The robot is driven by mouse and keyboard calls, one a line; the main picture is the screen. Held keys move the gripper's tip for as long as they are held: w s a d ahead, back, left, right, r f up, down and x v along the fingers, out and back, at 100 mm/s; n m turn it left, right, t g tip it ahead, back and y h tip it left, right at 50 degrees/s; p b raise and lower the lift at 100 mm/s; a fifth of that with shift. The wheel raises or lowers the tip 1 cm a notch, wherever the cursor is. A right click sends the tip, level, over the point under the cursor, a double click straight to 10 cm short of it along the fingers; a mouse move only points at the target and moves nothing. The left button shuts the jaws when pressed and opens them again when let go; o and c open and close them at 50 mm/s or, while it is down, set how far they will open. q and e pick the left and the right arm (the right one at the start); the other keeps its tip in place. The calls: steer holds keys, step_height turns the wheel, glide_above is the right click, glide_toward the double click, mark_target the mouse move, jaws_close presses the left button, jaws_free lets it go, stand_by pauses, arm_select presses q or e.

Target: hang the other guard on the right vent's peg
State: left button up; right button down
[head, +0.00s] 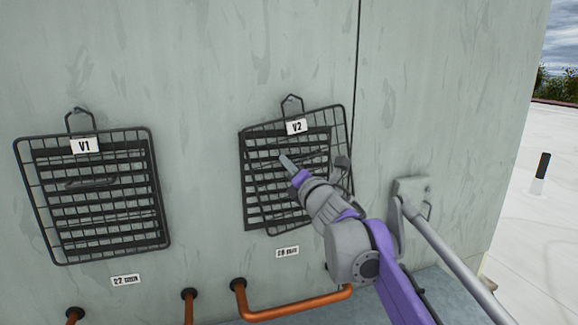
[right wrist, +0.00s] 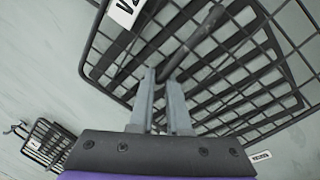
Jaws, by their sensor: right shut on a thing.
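The V2 guard (head: 341,130), a dark wire grid with a white label and a wire hanger loop (head: 292,103), is in front of the right vent (head: 246,190). It is tilted, its right side higher. My right gripper (head: 287,162) is shut on the guard's handle bar (right wrist: 196,42), with the fingers (right wrist: 162,80) at the bar in the right wrist view. Whether the loop is around the right peg or only near it cannot be told. The V1 guard (head: 25,175) hangs by its loop from the left peg (head: 80,109) over the left vent. My left gripper is not in view.
Orange pipes (head: 300,308) run along the wall below the vents. A grey box (head: 411,188) is on the wall to the right of the right vent. A dark vertical seam (head: 357,60) runs down the wall. The wall between the vents is clear.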

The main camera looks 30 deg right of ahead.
steer(key=c, duration=0.8)
jaws_free()
steer(key=shift+s, duration=0.1)
steer(key=s+a+f+b, duration=0.2)
steer(key=s, duration=0.8)
steer(key=s+a+f+m+g+h, duration=0.1)
steer(key=s+a+f+m+g, duration=0.15)
steer(key=f+m, duration=0.7)
steer(key=s+a+f+m+g+h, duration=0.1)
steer(key=s+f+m+g, duration=0.45)
steer(key=f, duration=0.75)
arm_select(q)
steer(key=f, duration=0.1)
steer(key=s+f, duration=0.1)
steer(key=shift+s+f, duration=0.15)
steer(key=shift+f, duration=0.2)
arm_select(e)
steer(key=s+a+f+m+g+y, duration=0.2)
steer(key=s+a+f+m, duration=0.2)
steer(key=f, duration=0.6)
steer(key=s+a+f+m+g+y, duration=0.2)
steer(key=s+a+f+m, duration=0.3)
steer(key=s+a+f, duration=0.3)
step_height(320, 180, down, 3)
steer(key=shift+s+a+r+m+g+y, duration=0.1)
steer(key=shift+s+a+m+g+y, duration=0.15)
steer(key=shift+a+g, duration=0.4)
steer(key=shift+w, duration=0.1)
